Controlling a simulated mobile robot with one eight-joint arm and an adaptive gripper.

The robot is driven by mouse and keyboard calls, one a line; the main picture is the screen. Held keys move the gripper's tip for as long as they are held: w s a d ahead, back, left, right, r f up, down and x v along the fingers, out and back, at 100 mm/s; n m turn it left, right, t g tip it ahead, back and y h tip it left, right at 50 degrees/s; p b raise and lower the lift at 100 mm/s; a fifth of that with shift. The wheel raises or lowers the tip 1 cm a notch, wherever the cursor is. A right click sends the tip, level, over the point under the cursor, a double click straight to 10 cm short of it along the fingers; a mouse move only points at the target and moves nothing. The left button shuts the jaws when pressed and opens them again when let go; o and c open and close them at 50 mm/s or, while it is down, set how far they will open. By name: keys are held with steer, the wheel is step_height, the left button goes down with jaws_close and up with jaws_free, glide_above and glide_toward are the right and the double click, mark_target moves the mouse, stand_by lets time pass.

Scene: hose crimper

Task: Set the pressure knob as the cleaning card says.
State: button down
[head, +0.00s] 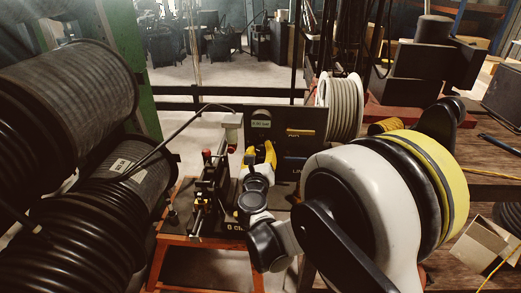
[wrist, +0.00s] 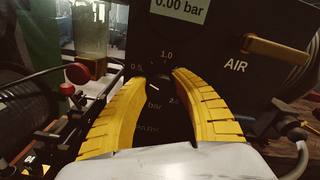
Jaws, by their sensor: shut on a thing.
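The pressure knob (wrist: 157,84) is a dark knob on a black panel. The wrist view shows a short white mark on it, but I cannot tell its exact setting. Labels around it read 0.5, 1.0, "2." partly covered, "bar" and a partly hidden "PARK". My gripper (wrist: 158,76) has its yellow fingers on both sides of the knob and is shut on it. The display (wrist: 180,8) above reads 0.00 bar. In the head view my gripper (head: 259,154) is at the black panel (head: 297,147), and the knob is hidden. I cannot make out a cleaning card.
A yellow handle (wrist: 278,51) marked AIR sticks out right of the knob. Large hose reels (head: 70,90) fill the left side, and a white hose reel (head: 341,107) stands behind the panel.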

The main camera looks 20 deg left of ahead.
steer(key=shift+m, duration=0.4)
steer(key=m+b, duration=0.1)
steer(key=m, duration=0.2)
steer(key=shift+m, duration=0.4)
steer(key=m+b, duration=0.1)
steer(key=m, duration=0.4)
steer(key=shift+d, duration=0.15)
steer(key=m, duration=0.5)
steer(key=shift+f+b, duration=0.1)
steer(key=shift+b, duration=0.25)
steer(key=m, duration=0.4)
steer(key=shift+d+m, duration=0.1)
steer(key=shift+m, duration=0.3)
steer(key=shift+b, duration=0.3)
steer(key=c, duration=1)
jaws_free()
steer(key=shift+c, duration=0.2)
